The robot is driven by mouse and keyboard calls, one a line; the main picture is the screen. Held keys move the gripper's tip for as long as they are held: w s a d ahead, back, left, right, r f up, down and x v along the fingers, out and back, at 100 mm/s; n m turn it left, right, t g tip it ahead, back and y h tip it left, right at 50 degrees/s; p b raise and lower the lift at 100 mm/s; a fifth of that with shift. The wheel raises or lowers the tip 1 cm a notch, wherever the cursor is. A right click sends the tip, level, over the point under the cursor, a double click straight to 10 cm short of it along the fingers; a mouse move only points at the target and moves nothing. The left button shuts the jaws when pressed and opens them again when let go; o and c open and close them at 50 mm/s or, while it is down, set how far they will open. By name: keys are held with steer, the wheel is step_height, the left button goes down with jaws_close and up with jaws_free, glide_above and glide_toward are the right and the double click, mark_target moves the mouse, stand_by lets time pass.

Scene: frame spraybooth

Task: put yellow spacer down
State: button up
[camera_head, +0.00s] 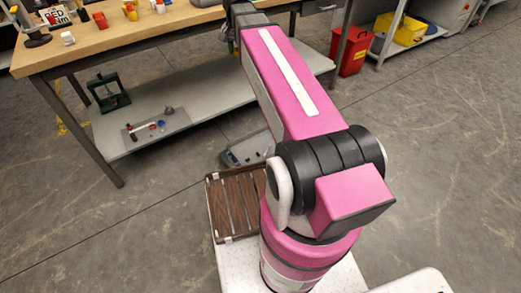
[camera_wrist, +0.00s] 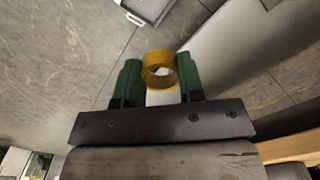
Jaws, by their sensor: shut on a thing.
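In the wrist view, my gripper (camera_wrist: 160,82) has two green fingers and is shut on the yellow spacer (camera_wrist: 158,57). The spacer is a ring with an open middle, held at the fingertips. Grey floor shows beyond it. In the head view, my pink arm reaches toward the workbench at the top; my gripper and the spacer do not show there.
The wooden workbench (camera_head: 130,38) carries several small red, yellow and white items at its left. A lower shelf (camera_head: 205,95) holds a green stand (camera_head: 108,90) and small parts. A red bin (camera_head: 354,50) and a yellow bin (camera_head: 402,29) stand at upper right.

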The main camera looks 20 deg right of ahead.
steer(key=w+a+f+m, duration=0.1)
steer(key=w+f+m, duration=0.25)
steer(key=f, duration=0.35)
steer(key=w+a+f+m, duration=0.2)
steer(key=w+f+m, duration=0.15)
steer(key=f, duration=0.35)
steer(key=w+a+f+m, duration=0.2)
steer(key=f+m, duration=0.3)
steer(key=f, duration=0.9)
steer(key=w+a+f+m, duration=0.3)
steer(key=f+m, duration=0.2)
steer(key=f, duration=0.8)
steer(key=m, duration=0.6)
glide_above(245, 149)
step_height(245, 149, down, 23)
steer(key=shift+w+r, duration=0.1)
steer(key=shift+r, duration=0.1)
steer(key=shift+f, duration=2.05)
steer(key=shift+f, duration=0.1)
steer(key=o, duration=0.9)
